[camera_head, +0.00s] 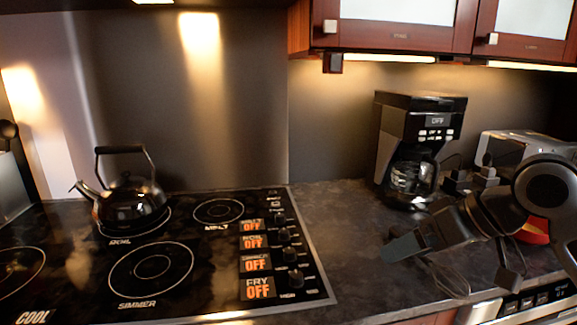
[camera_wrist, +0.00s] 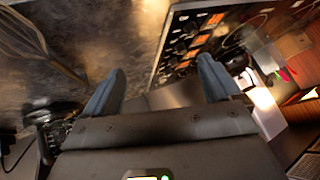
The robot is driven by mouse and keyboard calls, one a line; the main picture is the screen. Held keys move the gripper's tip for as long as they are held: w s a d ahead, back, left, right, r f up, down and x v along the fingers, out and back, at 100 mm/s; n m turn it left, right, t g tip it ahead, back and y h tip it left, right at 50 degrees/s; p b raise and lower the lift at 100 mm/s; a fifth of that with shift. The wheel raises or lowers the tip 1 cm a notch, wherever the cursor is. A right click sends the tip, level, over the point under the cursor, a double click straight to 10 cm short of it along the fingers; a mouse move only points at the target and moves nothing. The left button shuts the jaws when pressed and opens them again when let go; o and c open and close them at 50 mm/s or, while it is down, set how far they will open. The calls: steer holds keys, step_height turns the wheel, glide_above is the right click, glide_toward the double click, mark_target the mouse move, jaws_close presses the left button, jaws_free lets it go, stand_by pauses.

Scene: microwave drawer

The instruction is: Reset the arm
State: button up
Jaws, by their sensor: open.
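My gripper (camera_head: 388,250) is at the right of the head view, over the dark counter, with its fingers pointing left toward the cooktop. In the wrist view my gripper (camera_wrist: 162,72) shows two blue-grey fingers spread apart with nothing between them. My arm comes in from the right edge of the head view and hides part of the counter and the things behind it.
The cooktop (camera_head: 325,293) carries a black kettle (camera_head: 130,203) on a rear burner. A coffee maker (camera_head: 410,150) stands behind my gripper, beside a silver appliance (camera_head: 500,142). A wire whisk (camera_head: 448,278) lies near my gripper. Cabinets (camera_head: 400,28) hang above.

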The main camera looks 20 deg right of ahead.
steer(key=w+a+r+m+t+y, duration=0.1)
steer(key=w+a+r+t, duration=0.15)
steer(key=a, duration=0.35)
steer(key=w+a+r+m+t+y, duration=0.1)
steer(key=w+a+t+y, duration=0.1)
steer(key=w+a+t, duration=0.35)
steer(key=s+a+f+m+t+h, duration=0.2)
steer(key=s+a+f+m+h, duration=0.25)
steer(key=s+a, duration=0.2)
steer(key=s+a+f+m+g+h, duration=0.1)
steer(key=s+f+h, duration=0.1)
steer(key=s+f, duration=0.45)
steer(key=s+a+f+g+h, duration=0.1)
steer(key=s+f, duration=0.3)
steer(key=s, duration=0.6)
steer(key=s+d+n, duration=0.2)
steer(key=s+n, duration=0.1)
steer(key=s, duration=0.5)
steer(key=s+d+n, duration=0.2)
steer(key=s+n, duration=0.2)
steer(key=s, duration=0.5)
steer(key=shift+s+d+r+g, duration=0.15)
steer(key=shift+d+r+g, duration=0.15)
steer(key=shift+d, duration=0.1)
steer(key=shift+y, duration=0.25)
